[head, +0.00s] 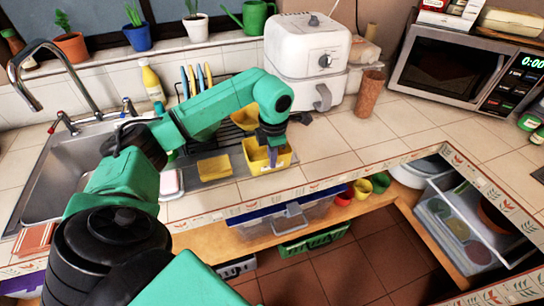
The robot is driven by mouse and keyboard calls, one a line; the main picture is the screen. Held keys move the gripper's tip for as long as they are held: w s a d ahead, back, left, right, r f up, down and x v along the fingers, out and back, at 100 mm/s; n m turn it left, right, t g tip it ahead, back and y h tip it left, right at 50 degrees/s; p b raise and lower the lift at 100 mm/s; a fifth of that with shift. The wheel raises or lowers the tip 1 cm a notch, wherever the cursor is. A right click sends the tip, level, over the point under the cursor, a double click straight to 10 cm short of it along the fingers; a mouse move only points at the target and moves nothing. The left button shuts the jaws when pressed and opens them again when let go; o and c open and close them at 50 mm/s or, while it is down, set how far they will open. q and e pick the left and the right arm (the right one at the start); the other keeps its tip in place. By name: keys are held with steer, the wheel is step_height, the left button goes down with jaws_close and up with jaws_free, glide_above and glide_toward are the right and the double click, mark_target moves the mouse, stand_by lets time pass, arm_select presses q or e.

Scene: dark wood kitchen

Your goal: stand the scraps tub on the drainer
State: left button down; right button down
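A yellow tub (281,161), which I take for the scraps tub, is on or just above the tiled counter, right of the sink. My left gripper (272,154) points down at it. A finger shows against the tub, but I cannot tell whether the fingers are closed on its wall. A dark wire dish rack, apparently the drainer (236,131), is behind the tub, partly hidden by my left arm. Another yellow item (247,118) shows in it, and plates (197,80) stand upright at its left. My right gripper is not in view.
A yellow sponge (215,167) lies on a grey mat left of the tub. The steel sink (62,165) is further left. A white appliance (306,48) and a brown cup (369,94) stand behind right. The counter right of the tub is clear up to its front edge.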

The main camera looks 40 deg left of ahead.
arm_select(q)
steer(key=shift+w+f, duration=0.1)
steer(key=shift+f, duration=0.05)
steer(key=c, duration=1.1)
jaws_free()
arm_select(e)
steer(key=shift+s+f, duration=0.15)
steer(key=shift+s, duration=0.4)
